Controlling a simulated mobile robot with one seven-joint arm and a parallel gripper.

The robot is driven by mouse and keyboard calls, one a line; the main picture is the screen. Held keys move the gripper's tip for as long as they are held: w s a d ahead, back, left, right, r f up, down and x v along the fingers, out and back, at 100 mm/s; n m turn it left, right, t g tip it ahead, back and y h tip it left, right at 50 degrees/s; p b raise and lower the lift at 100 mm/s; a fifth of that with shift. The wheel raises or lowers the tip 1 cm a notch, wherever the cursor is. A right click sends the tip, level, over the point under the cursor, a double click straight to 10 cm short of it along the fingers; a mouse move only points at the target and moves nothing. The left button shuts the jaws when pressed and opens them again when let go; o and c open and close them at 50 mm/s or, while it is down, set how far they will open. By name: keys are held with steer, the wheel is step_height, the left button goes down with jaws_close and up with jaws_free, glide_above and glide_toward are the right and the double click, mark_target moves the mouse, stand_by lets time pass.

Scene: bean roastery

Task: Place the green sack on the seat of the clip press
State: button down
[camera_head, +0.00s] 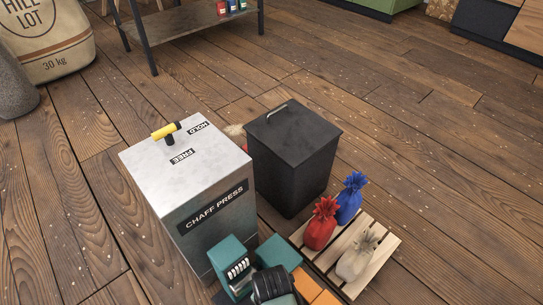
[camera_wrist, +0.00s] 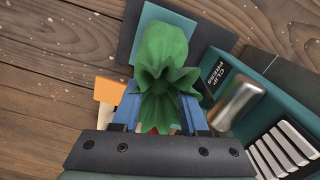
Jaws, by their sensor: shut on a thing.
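The green sack (camera_wrist: 165,50) is upright, its gathered top toward the wrist camera. My gripper (camera_wrist: 160,108) is shut on it, one blue finger on each side. Past the sack is a teal square on a dark plate, the seat (camera_wrist: 143,28) of the clip press. The sack overlaps the seat in this view; I cannot tell whether it touches it. The clip press (camera_wrist: 222,85) has a teal body, a metal cylinder and a row of white bars. In the head view the clip press (camera_head: 232,262) is at the bottom, partly hidden by my dark arm end. The green sack is hidden there.
The steel chaff press (camera_head: 170,165) with a yellow handle stands behind the clip press. A black bin (camera_head: 290,160) is beside it. A wooden pallet (camera_head: 382,250) at right holds a red sack (camera_head: 320,225), a blue sack (camera_head: 349,200) and a beige sack (camera_head: 355,260).

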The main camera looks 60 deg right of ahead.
steer(key=shift+c, duration=2.2)
jaws_free()
step_height(320, 180, up, 12)
steer(key=p, duration=0.7)
steer(key=shift+r, duration=0.15)
